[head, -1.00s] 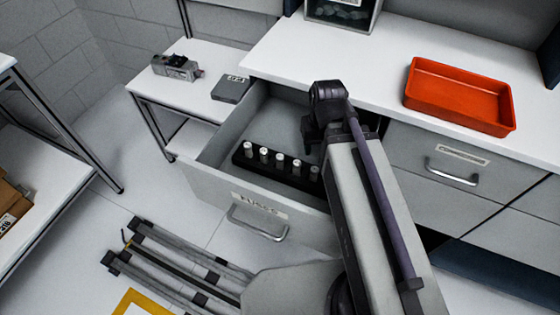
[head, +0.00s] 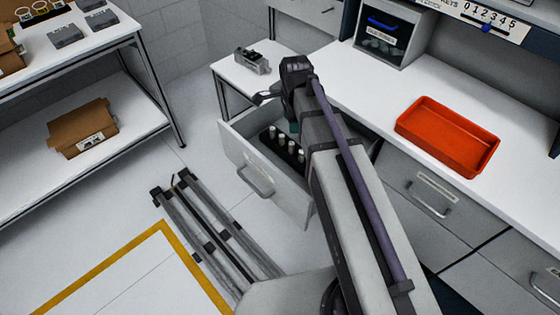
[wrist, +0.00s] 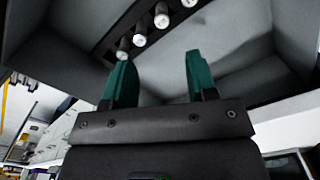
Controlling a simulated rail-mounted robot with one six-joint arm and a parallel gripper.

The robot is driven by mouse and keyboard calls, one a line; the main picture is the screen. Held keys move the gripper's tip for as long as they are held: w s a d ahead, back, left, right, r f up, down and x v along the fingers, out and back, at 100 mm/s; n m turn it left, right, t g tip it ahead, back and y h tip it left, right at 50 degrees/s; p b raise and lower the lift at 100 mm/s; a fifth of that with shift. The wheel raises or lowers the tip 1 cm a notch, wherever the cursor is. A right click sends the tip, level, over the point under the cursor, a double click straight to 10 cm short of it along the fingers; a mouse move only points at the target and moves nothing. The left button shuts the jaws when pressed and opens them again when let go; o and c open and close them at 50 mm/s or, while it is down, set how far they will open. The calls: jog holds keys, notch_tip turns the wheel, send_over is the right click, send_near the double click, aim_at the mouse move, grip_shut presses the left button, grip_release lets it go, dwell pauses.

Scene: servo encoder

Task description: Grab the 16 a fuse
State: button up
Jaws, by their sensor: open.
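Several pale cylindrical fuses (head: 281,141) stand upright in a black rack (head: 267,142) inside the open drawer (head: 262,178). The wrist view shows the fuses (wrist: 139,40) from above. Their ratings cannot be read, so I cannot tell which is the 16 A fuse. My gripper (wrist: 158,78) has two green fingers, spread apart with nothing between them. In the wrist view the left fingertip lies close below the end fuse; whether it touches cannot be told. In the head view my wrist is over the drawer and hides part of the rack and most of the gripper.
An orange tray (head: 447,136) is on the white counter (head: 350,92) to the right. A grey device (head: 252,60) sits on a side table behind. A shelf with a cardboard box (head: 82,127) stands at left.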

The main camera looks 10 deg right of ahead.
aim_at(292, 143)
notch_tip(292, 143, down, 12)
jog(key=m+b, duration=0.1)
jog(key=b, duration=0.4)
jog(key=m+b, duration=0.2)
jog(key=b, duration=0.4)
jog(key=shift+w+r, duration=0.15)
jog(key=shift+r, duration=0.3)
grip_shut()
notch_tip(292, 143, up, 10)
jog(key=p, duration=1)
jog(key=shift+r+p, duration=0.2)
jog(key=shift+p, duration=0.15)
